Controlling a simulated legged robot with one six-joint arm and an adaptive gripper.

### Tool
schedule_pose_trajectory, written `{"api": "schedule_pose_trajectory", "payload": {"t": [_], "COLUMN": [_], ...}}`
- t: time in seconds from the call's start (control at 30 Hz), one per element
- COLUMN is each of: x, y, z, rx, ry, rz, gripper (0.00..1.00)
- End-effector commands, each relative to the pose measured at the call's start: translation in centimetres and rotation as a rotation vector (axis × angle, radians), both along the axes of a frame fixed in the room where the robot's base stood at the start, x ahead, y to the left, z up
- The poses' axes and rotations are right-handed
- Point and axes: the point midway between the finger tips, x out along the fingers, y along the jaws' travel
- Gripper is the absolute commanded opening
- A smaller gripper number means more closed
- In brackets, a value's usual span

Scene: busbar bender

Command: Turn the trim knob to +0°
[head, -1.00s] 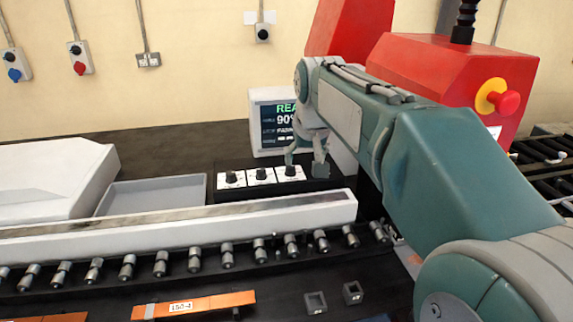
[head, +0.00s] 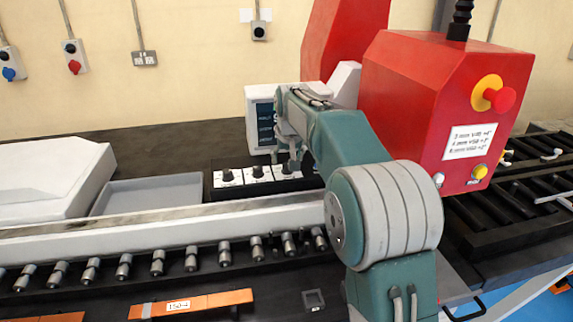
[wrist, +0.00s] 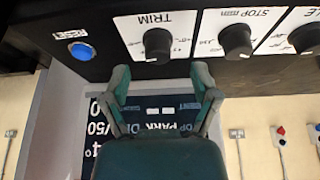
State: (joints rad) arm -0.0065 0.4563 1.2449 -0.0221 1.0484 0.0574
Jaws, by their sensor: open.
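The trim knob (wrist: 158,45) is a black knob on a white plate marked TRIM, upside down in the wrist view; a light mark shows on its lower edge. In the head view it is the rightmost of three knobs (head: 287,169), partly behind my gripper. My gripper (wrist: 162,78) is open and empty, its two fingertips spread on either side of the knob's line and apart from it in the picture. The gap in depth is hard to judge. The display (wrist: 150,125) behind is partly covered by my gripper; its trim reading is not legible.
The stop knob (wrist: 236,42) and another knob (wrist: 305,38) sit beside the trim knob. A blue reset button (wrist: 81,51) is on its other side. A red machine (head: 430,110) with an emergency stop stands right; a long white beam (head: 160,225) and rollers lie in front.

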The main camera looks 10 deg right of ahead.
Motion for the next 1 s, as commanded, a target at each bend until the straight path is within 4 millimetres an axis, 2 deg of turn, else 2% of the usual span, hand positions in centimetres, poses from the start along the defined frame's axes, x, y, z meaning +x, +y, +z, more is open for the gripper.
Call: {"api": "schedule_pose_trajectory", "payload": {"t": [0.1, 0.2, 0.53, 0.57, 0.6, 0.67, 0.7, 0.73, 1.0], "x": [0.7, 1.0, 1.2, 1.2, 1.2, 1.2, 1.2, 1.2, 1.2], "y": [-0.1, -0.1, -0.1, -0.1, -0.1, -0.1, -0.1, 0.0, 0.0], "z": [-1.7, -2.4, -2.8, -2.8, -2.8, -2.8, -2.8, -2.8, -2.9], "rx": [0.0, 0.0, 0.0, 0.0, 0.0, 0.0, 0.0, 0.0, 0.001], "ry": [0.002, 0.0, -0.001, -0.001, -0.001, -0.001, -0.001, -0.001, 0.001], "rz": [0.0, 0.0, 0.0, 0.0, 0.0, 0.0, 0.0, 0.0, 0.006], "gripper": [0.78, 0.78, 0.78, 0.69, 0.51, 0.24, 0.06, 0.0, 0.0]}}
